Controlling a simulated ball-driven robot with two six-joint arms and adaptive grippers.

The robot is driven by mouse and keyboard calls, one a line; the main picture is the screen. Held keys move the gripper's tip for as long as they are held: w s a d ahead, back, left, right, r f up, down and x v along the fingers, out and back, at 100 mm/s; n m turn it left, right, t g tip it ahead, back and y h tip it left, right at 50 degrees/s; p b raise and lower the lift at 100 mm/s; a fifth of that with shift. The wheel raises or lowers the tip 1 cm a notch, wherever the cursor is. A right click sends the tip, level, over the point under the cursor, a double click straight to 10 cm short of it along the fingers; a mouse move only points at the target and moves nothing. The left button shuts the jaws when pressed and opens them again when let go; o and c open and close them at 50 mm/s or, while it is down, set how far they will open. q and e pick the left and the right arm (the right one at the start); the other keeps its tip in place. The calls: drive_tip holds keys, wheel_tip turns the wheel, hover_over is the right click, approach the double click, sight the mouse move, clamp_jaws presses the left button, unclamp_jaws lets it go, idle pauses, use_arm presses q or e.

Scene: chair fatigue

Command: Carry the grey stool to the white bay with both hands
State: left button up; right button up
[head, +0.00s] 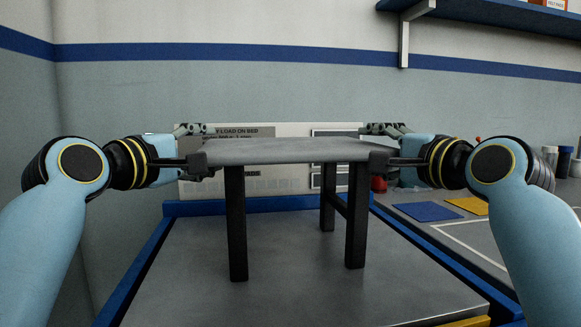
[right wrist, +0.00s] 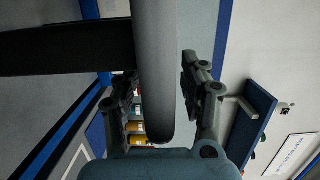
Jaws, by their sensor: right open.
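The grey stool (head: 290,151) has a flat grey seat and dark legs. It is upright over the grey bed; I cannot tell whether its feet touch the surface. My left gripper (head: 194,146) is at the seat's left end, its fingers apart on the far and near sides of the edge. My right gripper (head: 382,146) is open at the right end. In the right wrist view the seat edge (right wrist: 157,60) lies between its fingers, with a gap to the right finger. A white outline (head: 450,233) on the right surface may be the white bay; only part shows.
A blue rim (head: 150,262) edges the bed. A blue square (head: 427,212) and a yellow square (head: 468,205) lie on the surface to the right. Several jars (head: 564,160) stand farther right. A panel (head: 290,187) stands behind the stool, and a blue shelf (head: 490,14) hangs above.

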use_arm(q)
drive_tip(key=shift+w, duration=0.15)
use_arm(e)
drive_tip(key=shift+w+a, duration=0.1)
drive_tip(key=shift+w, duration=0.05)
use_arm(q)
clamp_jaws()
use_arm(e)
clamp_jaws()
use_arm(q)
drive_tip(key=shift+r, duration=0.1)
